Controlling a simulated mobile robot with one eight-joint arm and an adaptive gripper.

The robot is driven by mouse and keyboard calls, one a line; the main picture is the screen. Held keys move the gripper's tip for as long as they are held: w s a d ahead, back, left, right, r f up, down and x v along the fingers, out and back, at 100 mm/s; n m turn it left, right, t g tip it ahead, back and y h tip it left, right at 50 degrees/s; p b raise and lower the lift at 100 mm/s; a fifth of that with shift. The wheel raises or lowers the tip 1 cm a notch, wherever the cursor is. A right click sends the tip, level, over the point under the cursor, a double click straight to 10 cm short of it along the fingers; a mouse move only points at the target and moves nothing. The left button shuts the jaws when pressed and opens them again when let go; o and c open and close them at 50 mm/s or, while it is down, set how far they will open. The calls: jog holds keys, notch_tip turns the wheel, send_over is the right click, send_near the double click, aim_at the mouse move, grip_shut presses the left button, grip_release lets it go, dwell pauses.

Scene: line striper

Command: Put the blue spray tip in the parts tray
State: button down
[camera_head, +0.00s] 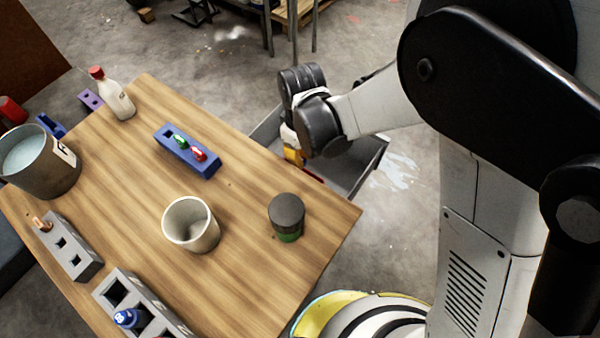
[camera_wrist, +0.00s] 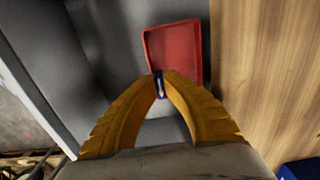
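The blue spray tip (camera_wrist: 159,86) is a small blue piece with a white mark, pinched between my yellow fingertips in the wrist view. My gripper (camera_wrist: 160,80) is shut on it and appears to be over the grey bin beside the table. A red tray (camera_wrist: 172,45), likely the parts tray, lies beyond the fingertips in that view, inside the grey bin. In the head view my gripper (camera_head: 294,156) is past the table's right edge, and the arm hides the tip and most of the tray.
The wooden table (camera_head: 130,180) holds a blue rack (camera_head: 173,155) with green and red tips and an empty slot, a beige cup (camera_head: 191,224), a dark-lidded jar (camera_head: 286,217), a white bottle (camera_head: 112,97) and grey racks (camera_head: 75,250). The grey bin (camera_head: 355,170) has raised walls.

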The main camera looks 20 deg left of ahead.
notch_tip(320, 180, down, 5)
jog(key=shift+r+b, duration=0.1)
jog(key=shift+b, duration=0.85)
jog(key=c, duration=1.6)
grip_release()
notch_tip(320, 180, up, 12)
jog(key=p, duration=0.5)
jog(key=shift+r, duration=0.1)
